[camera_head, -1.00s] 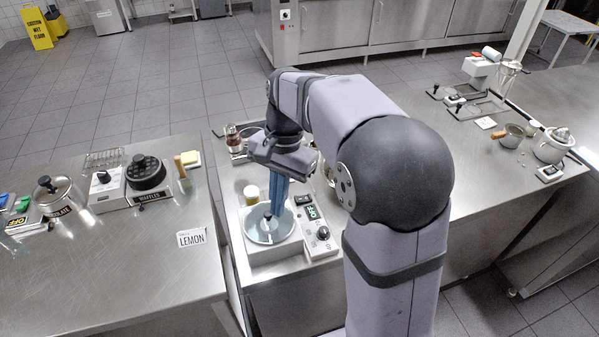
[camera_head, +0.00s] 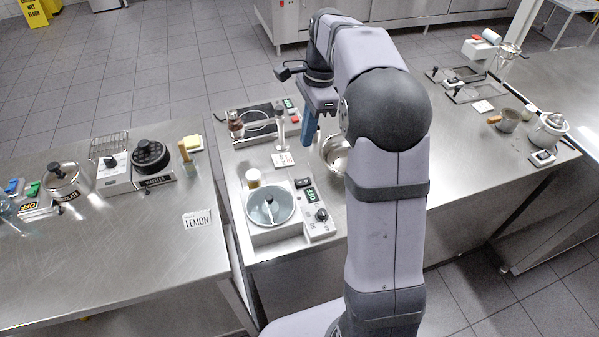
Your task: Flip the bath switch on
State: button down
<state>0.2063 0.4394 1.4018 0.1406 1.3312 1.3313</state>
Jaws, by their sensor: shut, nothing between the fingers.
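A round light-blue basin (camera_head: 262,206) set in a pale housing stands at the front of the middle steel counter. I take it to be the bath. A control box (camera_head: 320,228) on its right has a black knob (camera_head: 321,215) and a lit green display (camera_head: 311,195) that appears to read OFF. A small dark part, perhaps the switch (camera_head: 303,183), sits just behind the display. My gripper (camera_head: 307,142) is shut and empty, with its blue fingers pointing down. It hangs above the counter behind the control box, apart from it.
A metal bowl (camera_head: 337,153) stands right of my gripper. A tray unit (camera_head: 256,121) with a second green display (camera_head: 287,103) and a red part lies at the back. The left counter (camera_head: 120,240) has clear room in front.

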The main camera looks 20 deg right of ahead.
aim_at(298, 182)
jog(key=f+p, duration=0.1)
jog(key=f, duration=0.3)
jog(key=a+f+p, duration=0.1)
jog(key=f, duration=0.4)
jog(key=a+f+p, duration=0.1)
jog(key=f+p, duration=0.1)
jog(key=f, duration=0.2)
jog(key=shift+f, duration=0.4)
jog(key=shift+a+f, duration=0.2)
jog(key=shift+f, duration=0.25)
jog(key=shift+r, duration=0.1)
jog(key=shift+s+d, duration=0.1)
jog(key=shift+d, duration=0.05)
jog(key=shift+d+r+p, duration=0.15)
jog(key=shift+d+p, duration=0.15)
jog(key=shift+d, duration=0.35)
